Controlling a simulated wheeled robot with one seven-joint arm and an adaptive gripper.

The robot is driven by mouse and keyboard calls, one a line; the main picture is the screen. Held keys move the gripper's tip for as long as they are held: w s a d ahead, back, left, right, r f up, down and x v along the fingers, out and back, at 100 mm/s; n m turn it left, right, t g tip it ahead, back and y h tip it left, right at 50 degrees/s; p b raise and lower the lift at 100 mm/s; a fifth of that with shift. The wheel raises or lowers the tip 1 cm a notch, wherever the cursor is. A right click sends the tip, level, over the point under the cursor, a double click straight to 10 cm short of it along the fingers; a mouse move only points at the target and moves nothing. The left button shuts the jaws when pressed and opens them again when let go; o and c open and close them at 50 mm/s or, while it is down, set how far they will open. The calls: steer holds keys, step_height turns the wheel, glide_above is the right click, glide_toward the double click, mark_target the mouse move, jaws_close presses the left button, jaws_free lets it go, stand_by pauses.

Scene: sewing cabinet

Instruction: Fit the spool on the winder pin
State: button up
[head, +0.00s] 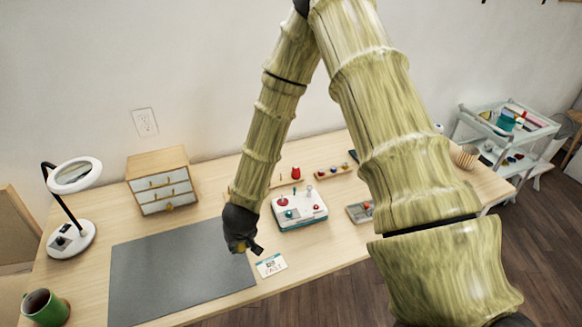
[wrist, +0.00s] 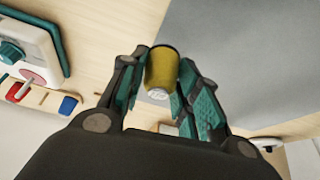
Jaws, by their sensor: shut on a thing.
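My gripper (head: 246,248) is shut on a yellow spool (wrist: 162,70), held between the teal finger pads in the wrist view. In the head view only a small yellow bit of the spool (head: 240,247) shows beside the dark fingers. The gripper is over the right edge of the grey mat, in front and to the left of the winder. The winder (head: 300,210) is a white box with teal trim and red parts on top. Part of it shows at the left of the wrist view (wrist: 45,38), with a teal knob, a reddish disc and a thin pale pin.
A small card (head: 271,265) lies right of the gripper. Wooden racks with coloured spools (head: 333,172) stand behind the winder, and a grey tray (head: 360,211) is to its right. The grey mat (head: 170,275) is clear. A drawer box (head: 163,181), lamp (head: 72,205) and green mug (head: 46,308) stand left.

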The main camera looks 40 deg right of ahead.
steer(key=w+d+r+m+h+p, duration=0.1)
steer(key=w+d+r+m+p, duration=0.1)
steer(key=d, duration=0.5)
steer(key=w+d+r+m+g+p, duration=0.1)
steer(key=w+d+r+m+p, duration=0.1)
steer(key=d, duration=0.5)
steer(key=w+d+r+m+h+p, duration=0.1)
steer(key=w+d+r+m+p, duration=0.1)
steer(key=d+r, duration=0.4)
steer(key=shift+w+d+m+h, duration=0.15)
steer(key=shift+w+d+m, duration=0.1)
steer(key=shift+w+m, duration=0.2)
steer(key=shift+w+d+m+h, duration=0.15)
steer(key=shift+w+d+m, duration=0.05)
steer(key=shift+w+m, duration=0.2)
step_height(320, 180, down, 4)
steer(key=b, duration=0.5)
steer(key=shift+w+f, duration=0.1)
steer(key=shift+f, duration=0.05)
steer(key=shift+p, duration=0.55)
steer(key=shift+f+p, duration=0.55)
steer(key=shift+f, duration=0.55)
stand_by(2.6)
